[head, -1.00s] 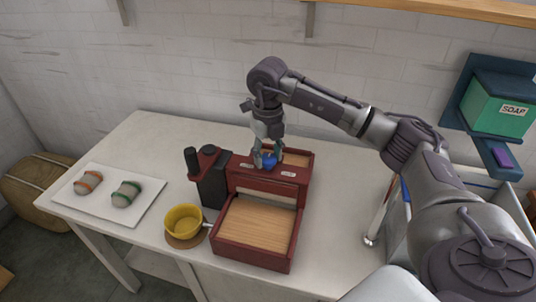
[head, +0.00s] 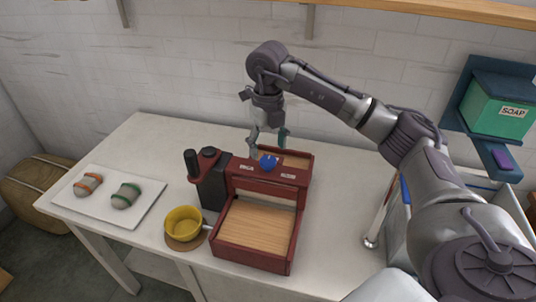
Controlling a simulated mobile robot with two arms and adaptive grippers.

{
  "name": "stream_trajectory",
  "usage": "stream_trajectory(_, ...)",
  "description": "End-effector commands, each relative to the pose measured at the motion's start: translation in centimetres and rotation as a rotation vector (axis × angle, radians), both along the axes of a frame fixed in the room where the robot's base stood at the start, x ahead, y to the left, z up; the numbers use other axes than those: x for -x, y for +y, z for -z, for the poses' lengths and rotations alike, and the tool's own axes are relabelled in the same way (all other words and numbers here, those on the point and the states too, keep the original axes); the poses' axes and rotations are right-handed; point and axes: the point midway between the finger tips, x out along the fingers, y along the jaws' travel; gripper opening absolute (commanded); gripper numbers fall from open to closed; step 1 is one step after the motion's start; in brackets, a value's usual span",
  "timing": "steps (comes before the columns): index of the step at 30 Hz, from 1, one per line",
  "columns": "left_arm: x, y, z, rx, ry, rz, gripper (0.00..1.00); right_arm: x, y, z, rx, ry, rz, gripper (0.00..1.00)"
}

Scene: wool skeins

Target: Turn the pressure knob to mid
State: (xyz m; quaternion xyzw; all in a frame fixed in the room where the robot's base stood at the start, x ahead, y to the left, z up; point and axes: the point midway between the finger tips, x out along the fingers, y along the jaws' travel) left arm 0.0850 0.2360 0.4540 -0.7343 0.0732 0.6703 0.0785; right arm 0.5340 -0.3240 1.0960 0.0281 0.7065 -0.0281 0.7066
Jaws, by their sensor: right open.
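A blue knob (head: 268,162) sits on the top bar of a dark red machine (head: 236,246) on the table. A small white label lies on each side of the knob; their lettering is too small to read. My right gripper (head: 268,143) is open and empty, pointing down just above and behind the knob, apart from it. My left gripper is not in view.
A black block with a handle (head: 211,180) stands on the machine's left side. A yellow cup (head: 183,223) sits on a round coaster at the front. A white board (head: 147,210) holds two banded skeins at the left. A green soap box (head: 496,107) is at the right.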

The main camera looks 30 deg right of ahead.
Motion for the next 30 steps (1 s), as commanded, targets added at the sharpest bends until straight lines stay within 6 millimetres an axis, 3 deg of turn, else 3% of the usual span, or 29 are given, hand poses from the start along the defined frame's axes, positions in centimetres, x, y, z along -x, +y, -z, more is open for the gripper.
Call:
stream_trajectory(6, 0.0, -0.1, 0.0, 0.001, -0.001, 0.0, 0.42, -0.1, 0.0, -5.2, -0.001, -0.005, 0.0, 0.7)
stream_trajectory(12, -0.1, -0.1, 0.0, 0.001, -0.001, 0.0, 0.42, 0.0, 0.0, -7.6, 0.001, -0.003, 0.0, 0.7)
stream_trajectory(30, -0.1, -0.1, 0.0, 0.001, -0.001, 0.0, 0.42, 0.0, 0.0, -8.4, 0.0, 0.0, 0.0, 0.7)
